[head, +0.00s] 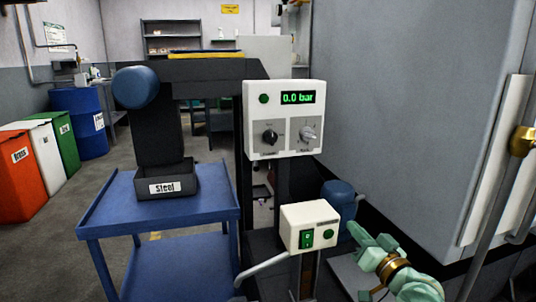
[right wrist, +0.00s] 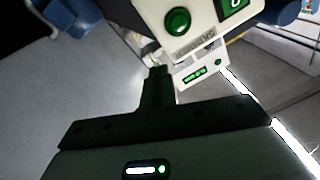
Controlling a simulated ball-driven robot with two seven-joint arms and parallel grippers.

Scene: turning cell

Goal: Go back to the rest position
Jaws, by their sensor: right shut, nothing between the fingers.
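My right gripper (head: 360,235) is in the lower right of the head view, pale green with an orange ring behind it. It is beside the small white switch box (head: 309,226), to its right and apart from it, and holds nothing. In the right wrist view its dark fingers (right wrist: 158,75) are together, pointing towards a white panel with a green button (right wrist: 177,21). My left gripper is in neither view.
A white control panel (head: 284,118) reads 0.0 bar. A blue cart (head: 112,208) carries a dark bin labelled Steel (head: 165,186). A large grey cabinet (head: 415,110) with a brass-fitted handle (head: 524,140) fills the right. Coloured bins and a blue drum (head: 78,120) stand left; open floor lies between.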

